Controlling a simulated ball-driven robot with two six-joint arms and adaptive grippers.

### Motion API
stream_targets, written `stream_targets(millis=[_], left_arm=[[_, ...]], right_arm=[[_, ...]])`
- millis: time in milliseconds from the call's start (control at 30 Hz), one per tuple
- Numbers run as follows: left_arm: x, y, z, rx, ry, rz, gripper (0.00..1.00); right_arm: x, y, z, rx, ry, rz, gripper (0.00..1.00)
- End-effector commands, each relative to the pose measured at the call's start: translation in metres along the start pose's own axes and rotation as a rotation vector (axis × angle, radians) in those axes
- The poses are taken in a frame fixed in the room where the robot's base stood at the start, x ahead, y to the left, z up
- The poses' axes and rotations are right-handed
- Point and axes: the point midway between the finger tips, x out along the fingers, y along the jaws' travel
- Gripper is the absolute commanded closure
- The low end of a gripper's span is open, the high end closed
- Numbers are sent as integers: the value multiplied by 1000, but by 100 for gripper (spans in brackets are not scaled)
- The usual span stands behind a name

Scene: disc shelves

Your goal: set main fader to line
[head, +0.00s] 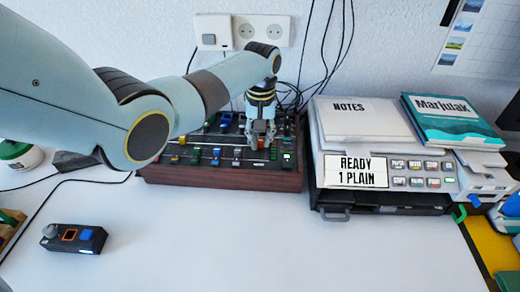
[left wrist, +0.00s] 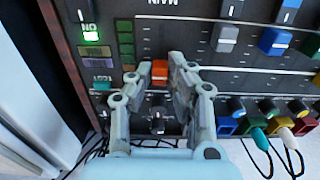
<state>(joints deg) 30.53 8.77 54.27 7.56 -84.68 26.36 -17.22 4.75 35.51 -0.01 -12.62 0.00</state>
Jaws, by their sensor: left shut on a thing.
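The mixing desk (head: 225,177) with a dark wooden front stands against the wall in the head view. In the left wrist view its panel (left wrist: 190,55) appears upside down, with the word MAIN near the top edge. My left gripper (head: 262,141) points down over the right part of the desk. In the left wrist view its fingers (left wrist: 160,76) are closed on the orange-red main fader cap (left wrist: 159,72), one on each side. The fingers hide part of the track. Pale lines cross the panel to the right of the cap; I cannot tell whether it meets one.
A grey fader cap (left wrist: 228,38) and a blue one (left wrist: 274,40) sit beside the gripper. A black knob (left wrist: 157,120) lies between the finger links. A printer (head: 400,178) stands right of the desk.

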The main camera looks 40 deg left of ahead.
Motion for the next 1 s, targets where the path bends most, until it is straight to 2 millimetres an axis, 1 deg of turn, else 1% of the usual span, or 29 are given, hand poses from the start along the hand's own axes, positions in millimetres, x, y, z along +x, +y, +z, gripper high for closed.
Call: stream_targets(millis=[233, 267, 400, 433, 667, 767, 867, 1000], left_arm=[[1, 0, 1, 0, -1, 0, 100], [1, 0, 1, 0, -1, 0, 82], [1, 0, 1, 0, -1, 0, 63], [1, 0, 1, 0, -1, 0, 62], [0, 0, 1, 0, -1, 0, 62], [-5, 0, 0, 0, 1, 2, 62], [-19, 0, 0, 0, 3, 2, 62], [-51, 1, -1, 0, 4, 3, 62]], right_arm=[[-1, 0, -1, 0, 1, -1, 39], [-1, -1, -1, 0, 1, -1, 39], [-1, -2, -1, 1, 2, -3, 39], [-1, -3, -1, 1, 2, -3, 39], [0, -3, -1, 2, 2, -4, 39], [0, -2, -1, 2, 2, -2, 39], [0, -2, -1, 1, 2, -3, 39], [-1, -2, -1, 1, 1, -3, 39]])
